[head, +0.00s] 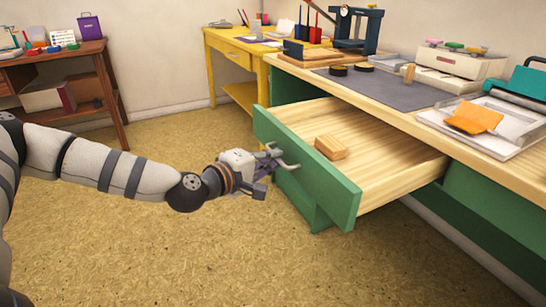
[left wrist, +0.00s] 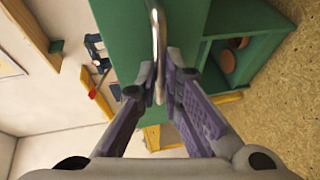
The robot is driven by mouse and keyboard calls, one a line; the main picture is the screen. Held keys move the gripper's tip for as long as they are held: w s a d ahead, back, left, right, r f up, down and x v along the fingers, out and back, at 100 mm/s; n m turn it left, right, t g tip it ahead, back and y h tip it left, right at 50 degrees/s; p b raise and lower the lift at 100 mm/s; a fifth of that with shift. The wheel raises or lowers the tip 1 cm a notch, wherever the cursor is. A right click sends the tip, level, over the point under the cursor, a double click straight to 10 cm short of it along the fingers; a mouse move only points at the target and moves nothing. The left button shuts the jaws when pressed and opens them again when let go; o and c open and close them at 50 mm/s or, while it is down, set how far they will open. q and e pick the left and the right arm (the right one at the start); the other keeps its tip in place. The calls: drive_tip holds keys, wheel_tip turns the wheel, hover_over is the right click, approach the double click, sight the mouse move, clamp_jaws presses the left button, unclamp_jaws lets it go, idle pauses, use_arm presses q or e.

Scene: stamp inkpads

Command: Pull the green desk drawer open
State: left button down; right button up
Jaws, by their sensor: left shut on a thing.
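The green desk drawer (head: 305,165) stands well out from the desk in the head view, its wooden inside showing. A small wooden block (head: 330,147) lies in it. My left gripper (head: 272,160) is at the drawer's front face, shut on the metal handle (head: 284,157). In the left wrist view the two fingertips (left wrist: 160,85) close around the handle bar (left wrist: 157,35), with the green front (left wrist: 180,25) behind it. My right gripper is in neither view.
The desk top (head: 400,118) holds a dark mat (head: 385,92), a beige box (head: 455,65) and a tray with an orange item (head: 474,119). A yellow table (head: 240,50) and a brown table (head: 75,55) stand behind. The floor (head: 150,240) in front is clear.

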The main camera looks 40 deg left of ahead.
use_arm(q)
drive_tip(key=c, duration=1.7)
unclamp_jaws()
drive_tip(key=s, duration=0.4)
drive_tip(key=s+r, duration=0.1)
drive_tip(key=s, duration=0.3)
drive_tip(key=s+r, duration=0.1)
drive_tip(key=s, duration=0.2)
drive_tip(key=shift+s+r, duration=0.15)
drive_tip(key=shift+s, duration=0.25)
